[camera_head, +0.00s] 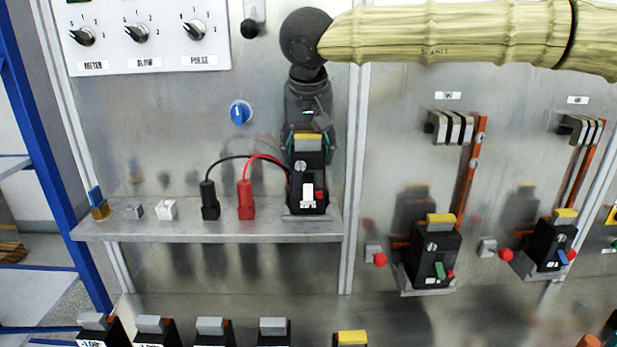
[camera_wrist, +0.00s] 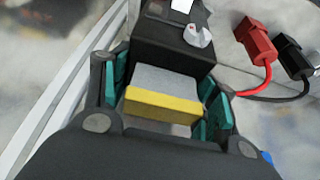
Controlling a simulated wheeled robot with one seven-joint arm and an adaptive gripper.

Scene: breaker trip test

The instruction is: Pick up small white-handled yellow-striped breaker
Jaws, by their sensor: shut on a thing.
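The black breaker with a white handle and a yellow stripe on its grey top block (camera_head: 308,194) stands upright at the right end of the metal shelf (camera_head: 150,230). It also shows in the wrist view (camera_wrist: 165,104), its top block between my teal finger pads. My gripper (camera_head: 308,138) comes down from above and is shut on this top block; in the wrist view (camera_wrist: 163,95) a pad sits at each side. The breaker's base appears to be on the shelf; any small gap is hard to tell.
Black (camera_head: 210,200) and red (camera_head: 245,199) plugs with leads stand left of the breaker; the leads run behind it. Breakers with green (camera_head: 430,255) and blue (camera_head: 550,243) handles sit on the right panel. Several grey-topped breakers line the bottom edge. A knob panel (camera_head: 150,35) is above.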

